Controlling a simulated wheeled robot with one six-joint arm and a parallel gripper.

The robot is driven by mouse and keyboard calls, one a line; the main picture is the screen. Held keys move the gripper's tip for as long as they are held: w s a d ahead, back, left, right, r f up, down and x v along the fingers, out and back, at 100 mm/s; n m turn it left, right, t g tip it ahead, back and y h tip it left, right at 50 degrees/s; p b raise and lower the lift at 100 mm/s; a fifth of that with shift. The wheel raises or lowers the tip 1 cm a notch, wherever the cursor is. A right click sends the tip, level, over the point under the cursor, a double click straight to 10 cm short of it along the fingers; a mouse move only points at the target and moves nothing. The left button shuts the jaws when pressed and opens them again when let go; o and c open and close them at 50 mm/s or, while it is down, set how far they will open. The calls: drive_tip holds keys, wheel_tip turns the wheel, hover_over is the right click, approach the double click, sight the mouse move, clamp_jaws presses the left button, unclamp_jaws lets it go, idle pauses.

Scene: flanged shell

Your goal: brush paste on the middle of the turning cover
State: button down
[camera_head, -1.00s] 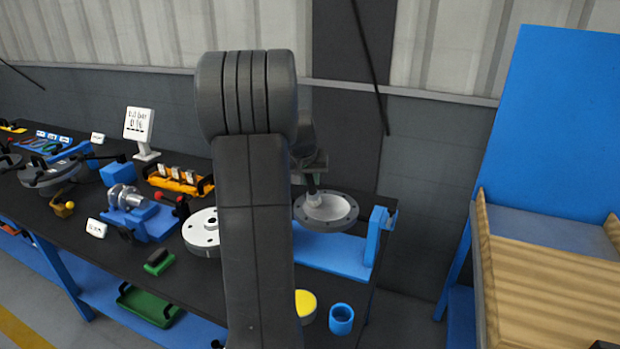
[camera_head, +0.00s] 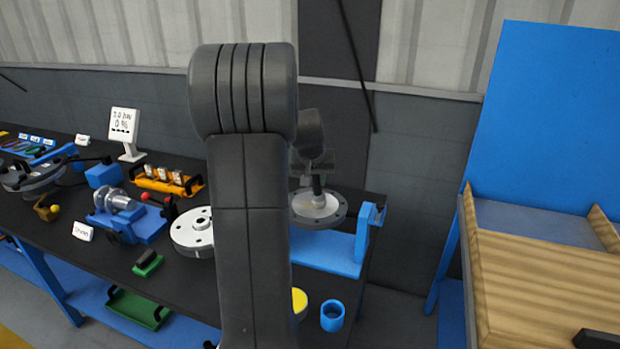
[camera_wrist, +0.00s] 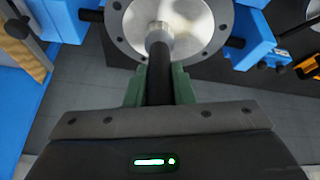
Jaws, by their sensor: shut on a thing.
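The turning cover (camera_head: 334,216) is a grey round flange with bolt holes and a pale middle, held in a blue stand (camera_head: 327,248). It also shows at the top of the wrist view (camera_wrist: 203,52). My gripper (camera_wrist: 160,88), with green fingers, is shut on the dark handle of a brush (camera_wrist: 159,62). The brush's pale tip is over the cover's middle and seems to touch it. In the head view the brush (camera_head: 318,194) stands nearly upright over the cover. My own arm hides part of the bench.
A blue cup (camera_head: 333,316) and a yellow-topped pot (camera_head: 299,301) stand at the bench's front right. A white flange (camera_head: 193,236), a blue fixture (camera_head: 127,220) and an orange tray (camera_head: 168,181) are left of my arm. A wooden slatted surface (camera_head: 545,290) stands at right.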

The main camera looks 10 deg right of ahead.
drive_tip(key=w+a+b, duration=0.1)
drive_tip(key=w+a, duration=0.2)
drive_tip(key=shift+w+a+f, duration=0.1)
drive_tip(key=shift+w+a, duration=0.25)
drive_tip(key=shift+a, duration=0.05)
idle(3.6)
wheel_tip(320, 180, up, 6)
drive_tip(key=p, duration=0.4)
idle(0.3)
drive_tip(key=shift+w+r+p, duration=0.1)
drive_tip(key=shift+r+p, duration=1.2)
drive_tip(key=shift+r, duration=0.25)
drive_tip(key=shift+d, duration=0.1)
